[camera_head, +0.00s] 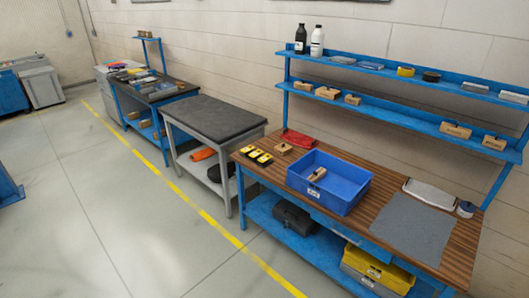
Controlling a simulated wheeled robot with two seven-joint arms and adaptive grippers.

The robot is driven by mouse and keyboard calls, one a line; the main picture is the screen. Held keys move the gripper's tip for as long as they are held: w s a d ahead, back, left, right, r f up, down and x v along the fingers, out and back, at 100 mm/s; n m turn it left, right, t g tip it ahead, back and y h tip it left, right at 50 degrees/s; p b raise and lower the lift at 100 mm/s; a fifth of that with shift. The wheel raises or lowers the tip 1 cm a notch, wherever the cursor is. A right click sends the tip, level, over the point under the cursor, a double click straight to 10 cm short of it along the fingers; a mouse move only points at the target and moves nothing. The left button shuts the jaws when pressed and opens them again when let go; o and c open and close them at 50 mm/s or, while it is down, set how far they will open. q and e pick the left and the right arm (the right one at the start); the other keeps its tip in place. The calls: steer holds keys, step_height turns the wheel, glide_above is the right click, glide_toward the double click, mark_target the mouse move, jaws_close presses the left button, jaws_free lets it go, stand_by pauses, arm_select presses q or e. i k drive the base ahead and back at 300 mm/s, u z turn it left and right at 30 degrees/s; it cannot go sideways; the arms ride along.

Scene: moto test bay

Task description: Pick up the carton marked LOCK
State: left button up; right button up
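Several small brown cartons with pale labels are in view, but the labels are too small to read, so I cannot tell which is marked LOCK. On the lower blue shelf, a left group holds a carton (303,85), a second (327,92) and a third (352,99). Further right on that shelf are a carton (456,130) and another carton (494,142). A small carton (283,149) sits on the wooden bench top, and a brown carton-like item (317,174) lies in the blue crate (337,199). Neither of my grippers is in view.
The wooden bench (385,180) also holds yellow-black items (257,156), a red cloth (299,139), a grey mat (414,229) and a white tray (430,193). A grey cart (213,116) stands left of it. Open floor (130,220) lies in front, crossed by a yellow line.

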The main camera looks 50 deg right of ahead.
mark_target(283, 149)
steer(key=u, duration=0.1)
steer(key=i, duration=1.5)
steer(key=z, duration=0.4)
steer(key=i, duration=1.3)
steer(key=z, duration=1.65)
steer(key=i, duration=0.8)
steer(key=z, duration=0.7)
